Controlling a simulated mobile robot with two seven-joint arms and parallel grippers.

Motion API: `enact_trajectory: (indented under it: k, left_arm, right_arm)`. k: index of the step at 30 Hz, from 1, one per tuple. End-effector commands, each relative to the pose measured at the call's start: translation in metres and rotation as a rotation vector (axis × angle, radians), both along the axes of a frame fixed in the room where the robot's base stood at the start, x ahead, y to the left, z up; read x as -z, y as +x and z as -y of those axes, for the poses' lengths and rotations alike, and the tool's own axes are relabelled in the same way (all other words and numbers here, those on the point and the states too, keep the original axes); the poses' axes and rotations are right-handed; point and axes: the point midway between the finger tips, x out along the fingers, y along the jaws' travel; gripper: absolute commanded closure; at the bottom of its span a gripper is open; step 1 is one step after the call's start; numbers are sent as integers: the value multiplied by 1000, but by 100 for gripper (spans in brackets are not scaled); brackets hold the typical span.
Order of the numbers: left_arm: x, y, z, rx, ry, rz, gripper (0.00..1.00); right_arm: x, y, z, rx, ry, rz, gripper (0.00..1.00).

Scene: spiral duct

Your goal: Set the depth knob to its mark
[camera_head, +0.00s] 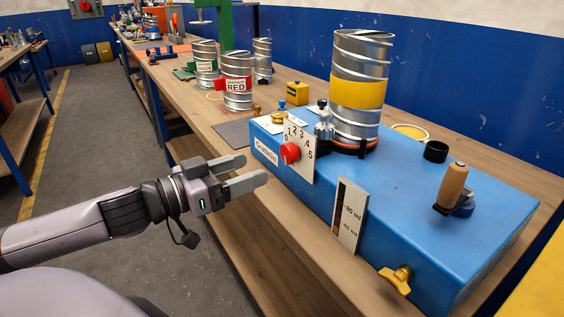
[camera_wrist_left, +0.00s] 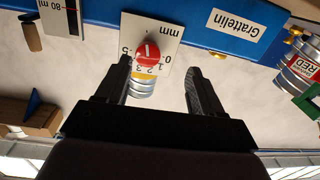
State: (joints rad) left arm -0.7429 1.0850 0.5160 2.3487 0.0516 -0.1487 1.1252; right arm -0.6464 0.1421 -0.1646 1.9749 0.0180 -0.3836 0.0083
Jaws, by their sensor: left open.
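The depth knob is a red round knob (camera_head: 290,153) on a white dial plate (camera_head: 304,158) numbered up to 5, on the front of a blue machine (camera_head: 400,185). In the left wrist view the red knob (camera_wrist_left: 148,55) appears upside down with a white pointer line, beside the "mm" lettering. Which number the pointer is at I cannot tell. My left gripper (camera_head: 256,171) is open and empty, short of the knob and a little below and left of it. In the left wrist view its fingers (camera_wrist_left: 160,85) are apart, with the knob beyond them, nearer the left finger. My right gripper is not in view.
A spiral duct with a yellow band (camera_head: 358,90) stands on the machine. A gauge plate (camera_head: 349,215), a yellow valve (camera_head: 397,279) and a wooden handle (camera_head: 453,185) are to the right. Labelled cans (camera_head: 237,82) stand behind on the wooden bench (camera_head: 214,117). The floor aisle at left is clear.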

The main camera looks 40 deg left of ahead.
Motion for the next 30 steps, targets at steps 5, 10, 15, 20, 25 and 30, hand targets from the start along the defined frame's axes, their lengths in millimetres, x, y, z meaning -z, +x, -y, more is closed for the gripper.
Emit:
enact_trajectory:
  k: [5,10,15,20,25,30]
  left_arm:
    - [-15,1,14,51,-15,16,33]
    - [-15,8,17,54,-17,17,33]
    - [-14,19,22,53,-14,20,33]
    - [-15,28,25,52,-17,18,33]
    - [-15,35,29,54,-18,18,33]
    - [-15,43,31,50,-15,19,33]
  right_arm:
    - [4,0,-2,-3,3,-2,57]
    - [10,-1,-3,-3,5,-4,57]
    - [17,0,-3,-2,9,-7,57]
    - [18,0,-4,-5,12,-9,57]
    - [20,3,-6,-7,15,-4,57]
    - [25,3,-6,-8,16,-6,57]
